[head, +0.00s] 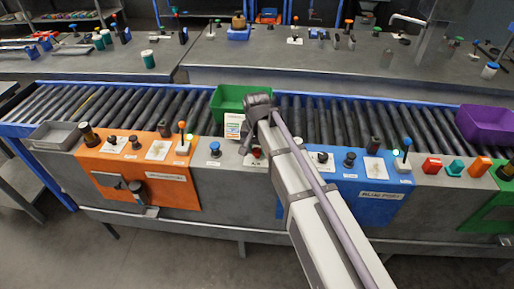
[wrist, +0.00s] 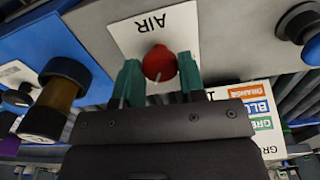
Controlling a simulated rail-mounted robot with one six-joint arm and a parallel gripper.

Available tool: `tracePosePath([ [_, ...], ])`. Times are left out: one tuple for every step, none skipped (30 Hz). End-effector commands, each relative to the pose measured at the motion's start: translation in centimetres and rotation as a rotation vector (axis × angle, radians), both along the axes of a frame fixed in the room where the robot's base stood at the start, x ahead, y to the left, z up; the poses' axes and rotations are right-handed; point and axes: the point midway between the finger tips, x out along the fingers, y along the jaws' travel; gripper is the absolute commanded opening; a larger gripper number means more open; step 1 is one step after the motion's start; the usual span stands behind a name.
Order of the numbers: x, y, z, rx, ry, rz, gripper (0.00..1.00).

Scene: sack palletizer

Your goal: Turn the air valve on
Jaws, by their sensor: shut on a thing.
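The air valve is a red round knob (wrist: 159,62) with a pale pointer line, on a white plate (wrist: 150,27) marked AIR, which appears upside down in the wrist view. My gripper (wrist: 160,74) has its teal fingers on both sides of the knob and is shut on it. The pointer line runs toward the gripper, slightly slanted. In the head view my gripper (head: 250,140) reaches down to the grey panel between the orange and blue panels, and a bit of the red knob (head: 257,152) shows beside it.
A colour list card (wrist: 255,112) stands close to the gripper. A blue button (head: 215,148) is left of the valve; the blue panel (head: 372,205) with levers and knobs is right. A green bin (head: 228,98) sits on the roller conveyor behind, a purple bin (head: 487,124) farther right.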

Motion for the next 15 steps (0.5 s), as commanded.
tracePosePath([
  [-0.08, -0.03, -0.04, -0.001, 0.001, -0.005, 0.14],
  [-0.08, -0.03, -0.04, -0.001, 0.001, -0.006, 0.14],
  [-0.07, -0.04, -0.04, -0.001, 0.001, -0.008, 0.14],
  [-0.07, -0.04, -0.04, -0.001, 0.001, -0.009, 0.14],
  [-0.07, -0.04, -0.04, -0.001, 0.001, -0.009, 0.14],
  [-0.07, -0.03, -0.04, -0.001, 0.002, -0.009, 0.14],
  [-0.07, -0.03, -0.04, -0.001, 0.002, -0.009, 0.14],
  [-0.07, -0.04, -0.04, -0.001, 0.002, -0.009, 0.14],
  [-0.07, -0.04, -0.03, -0.001, 0.002, -0.009, 0.14],
  [-0.07, -0.04, -0.03, -0.001, 0.002, -0.009, 0.14],
  [-0.07, -0.04, -0.03, -0.001, 0.002, -0.009, 0.14],
  [-0.07, -0.04, -0.03, -0.001, 0.002, -0.009, 0.14],
  [-0.07, -0.04, -0.03, -0.001, 0.002, -0.008, 0.39],
  [-0.07, -0.04, -0.03, -0.001, 0.002, -0.008, 0.42],
  [-0.06, -0.04, -0.03, -0.001, 0.001, -0.008, 0.46],
])
